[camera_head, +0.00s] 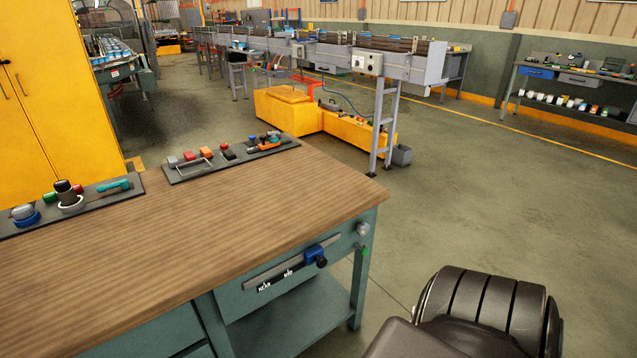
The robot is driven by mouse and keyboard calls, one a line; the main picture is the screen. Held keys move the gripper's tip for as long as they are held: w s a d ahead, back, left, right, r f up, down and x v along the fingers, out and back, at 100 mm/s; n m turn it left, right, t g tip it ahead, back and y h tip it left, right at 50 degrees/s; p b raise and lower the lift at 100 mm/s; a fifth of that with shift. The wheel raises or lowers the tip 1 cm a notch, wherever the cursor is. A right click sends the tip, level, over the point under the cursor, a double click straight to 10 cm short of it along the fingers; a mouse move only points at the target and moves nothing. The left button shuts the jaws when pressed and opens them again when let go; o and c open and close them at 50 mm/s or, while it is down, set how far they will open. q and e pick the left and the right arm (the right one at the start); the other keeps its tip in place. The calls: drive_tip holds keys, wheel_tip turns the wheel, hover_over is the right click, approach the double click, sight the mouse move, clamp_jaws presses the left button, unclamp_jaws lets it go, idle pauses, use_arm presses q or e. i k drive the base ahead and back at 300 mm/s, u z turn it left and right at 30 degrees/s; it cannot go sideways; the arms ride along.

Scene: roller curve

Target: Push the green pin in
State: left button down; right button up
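The small green pin (364,249) is on the right end of the teal workbench (340,238), just below a round grey knob (362,229). It is too small for me to tell how far it sticks out. Neither of my grippers is in view. A black, ribbed part at the lower right looks like part of my arm, with nothing visible in contact with the bench.
Two dark trays of small tools and parts lie along the wooden top's back edge, at left (100,196) and centre (232,164). A yellow cabinet (60,110) stands at left. A conveyor (350,58) and yellow box (288,108) stand behind. Open floor lies right of the bench.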

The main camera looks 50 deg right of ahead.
sight(364, 252)
drive_tip(key=z, duration=1.85)
drive_tip(key=k, duration=0.55)
drive_tip(key=z, duration=0.8)
drive_tip(key=i, duration=1.15)
drive_tip(key=u, duration=0.45)
